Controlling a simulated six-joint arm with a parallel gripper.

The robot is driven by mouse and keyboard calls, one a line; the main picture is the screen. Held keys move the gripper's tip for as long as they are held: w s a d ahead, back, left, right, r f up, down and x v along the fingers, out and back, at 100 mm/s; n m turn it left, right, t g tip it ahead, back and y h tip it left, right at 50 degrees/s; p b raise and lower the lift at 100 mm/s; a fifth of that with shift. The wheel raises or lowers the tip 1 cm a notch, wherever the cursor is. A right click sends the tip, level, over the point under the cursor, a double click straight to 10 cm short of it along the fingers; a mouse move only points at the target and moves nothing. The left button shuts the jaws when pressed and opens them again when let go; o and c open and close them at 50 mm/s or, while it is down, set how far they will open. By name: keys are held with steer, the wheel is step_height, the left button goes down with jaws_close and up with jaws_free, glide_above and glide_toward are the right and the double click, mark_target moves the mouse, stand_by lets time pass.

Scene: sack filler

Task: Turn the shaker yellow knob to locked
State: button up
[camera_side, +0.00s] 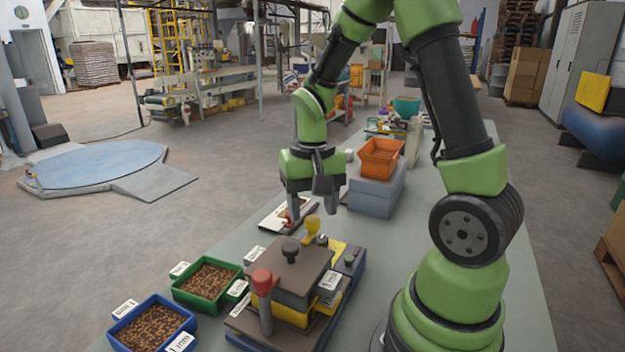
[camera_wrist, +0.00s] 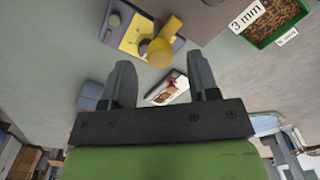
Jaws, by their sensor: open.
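The yellow knob (camera_side: 312,227) stands up at the far end of the shaker (camera_side: 300,275). In the wrist view the yellow knob (camera_wrist: 166,44) is just beyond the fingertips, roughly between their lines. My gripper (camera_side: 312,203) points down near the knob, with its fingers spread and nothing between them. In the wrist view my gripper (camera_wrist: 160,72) shows both fingers apart. No contact with the knob is visible. I cannot read any locked mark by it.
A red-topped handle (camera_side: 263,284) and a dark round knob (camera_side: 291,251) rise from the shaker. Green (camera_side: 237,290) and blue (camera_side: 189,322) trays of brown pellets stand to its left. An orange bin (camera_side: 381,158) sits on a grey-blue box (camera_side: 376,190) behind. A card (camera_side: 287,215) lies beyond the knob.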

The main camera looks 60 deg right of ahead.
mark_target(312, 218)
step_height(312, 218, up, 8)
steer(key=shift+f, duration=0.2)
stand_by(0.4)
steer(key=s+a+r+n+t+y, duration=0.2)
steer(key=s+a+r+n+t, duration=0.3)
steer(key=a, duration=0.6)
steer(key=s+r+t, duration=0.2)
steer(key=s, duration=0.1)
steer(key=shift+s+a, duration=0.15)
steer(key=shift+s, duration=0.2)
stand_by(0.9)
